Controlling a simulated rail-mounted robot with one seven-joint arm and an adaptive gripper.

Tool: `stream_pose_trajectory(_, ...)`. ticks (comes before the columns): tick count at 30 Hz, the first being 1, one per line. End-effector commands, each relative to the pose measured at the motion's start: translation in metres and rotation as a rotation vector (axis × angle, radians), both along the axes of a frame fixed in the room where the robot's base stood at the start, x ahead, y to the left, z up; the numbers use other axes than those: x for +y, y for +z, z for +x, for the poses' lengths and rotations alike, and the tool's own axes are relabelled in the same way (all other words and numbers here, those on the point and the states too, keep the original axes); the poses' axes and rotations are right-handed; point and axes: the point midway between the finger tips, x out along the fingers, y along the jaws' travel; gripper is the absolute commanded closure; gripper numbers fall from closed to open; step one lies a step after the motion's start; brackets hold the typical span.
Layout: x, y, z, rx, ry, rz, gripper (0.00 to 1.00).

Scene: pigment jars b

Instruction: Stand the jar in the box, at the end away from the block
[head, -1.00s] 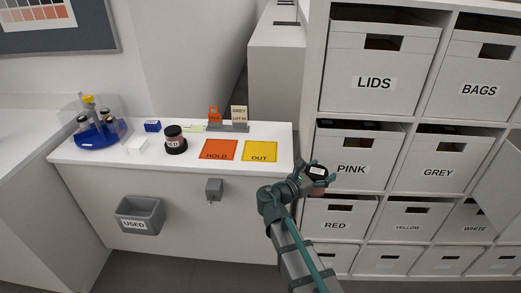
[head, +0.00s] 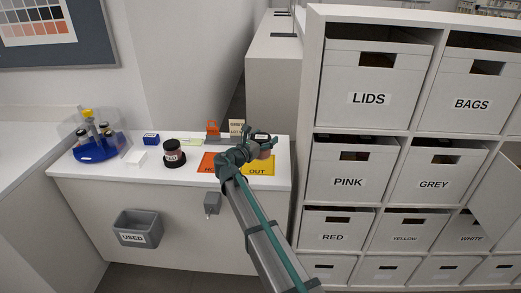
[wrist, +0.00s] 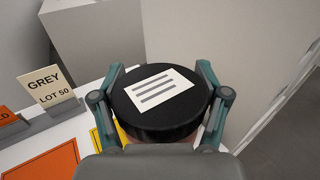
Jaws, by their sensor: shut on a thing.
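My gripper (head: 258,146) is shut on a jar (head: 265,153) with a black lid and a pinkish body. In the wrist view the fingers (wrist: 160,88) clasp the jar from both sides, and its black lid (wrist: 140,120) with a white, lined label faces the camera. The jar appears over the yellow OUT mat (head: 262,170); its height above the counter is hard to tell. Several white labelled boxes stand in the shelf at right, among them PINK (head: 348,196) and GREY (head: 434,198). Their insides are mostly hidden, and I see no block in them.
The shelf's upright edge (head: 303,110) is right of the counter.

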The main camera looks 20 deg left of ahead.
Motion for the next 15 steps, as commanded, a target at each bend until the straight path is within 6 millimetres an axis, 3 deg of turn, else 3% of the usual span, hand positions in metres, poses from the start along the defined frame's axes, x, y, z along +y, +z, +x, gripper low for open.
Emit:
stream_pose_trajectory(1,0.010,-0.003,0.015,0.000,0.000,-0.001,0.67)
stream_pose_trajectory(5,0.025,-0.016,0.040,0.001,0.000,0.000,0.67)
stream_pose_trajectory(9,0.033,-0.042,0.054,0.001,-0.001,-0.002,0.67)
stream_pose_trajectory(15,0.039,-0.062,0.066,-0.001,-0.001,0.000,0.67)
